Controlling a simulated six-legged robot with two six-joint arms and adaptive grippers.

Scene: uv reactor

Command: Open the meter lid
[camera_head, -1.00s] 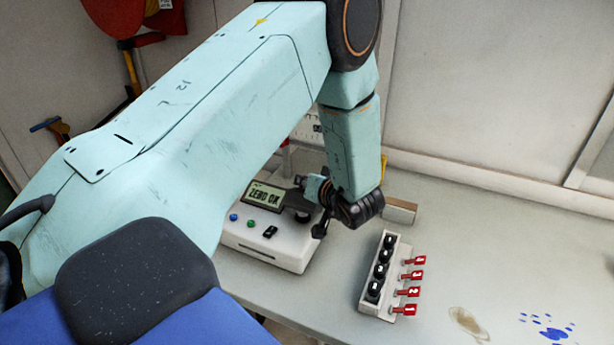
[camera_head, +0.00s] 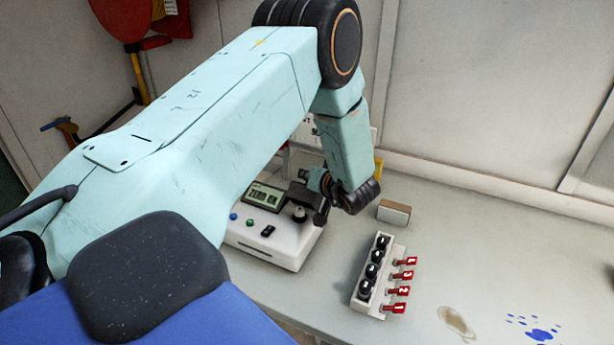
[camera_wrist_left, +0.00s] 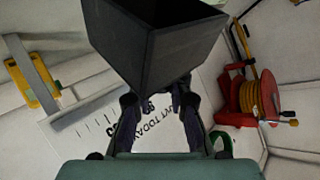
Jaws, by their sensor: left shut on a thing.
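The white meter (camera_head: 270,243) stands on the bench with a display (camera_head: 264,196), small buttons and a round dark well (camera_head: 299,214) on top. A dark box-shaped piece, which looks like the meter lid (camera_head: 299,193), is behind the well, beside the display. My left gripper (camera_head: 318,206) is at the meter's right side, shut on this lid. In the left wrist view the hollow dark lid (camera_wrist_left: 150,45) fills the top middle, at the fingertips (camera_wrist_left: 160,95). Whether the lid still touches the meter cannot be told. My right gripper is not in view.
A white rack (camera_head: 372,295) of black-capped vials with numbered red tags stands right of the meter. A small box (camera_head: 394,211) lies behind it. The bench's right side is free apart from brown and blue stains. A red hose reel (camera_wrist_left: 258,97) hangs on the wall.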

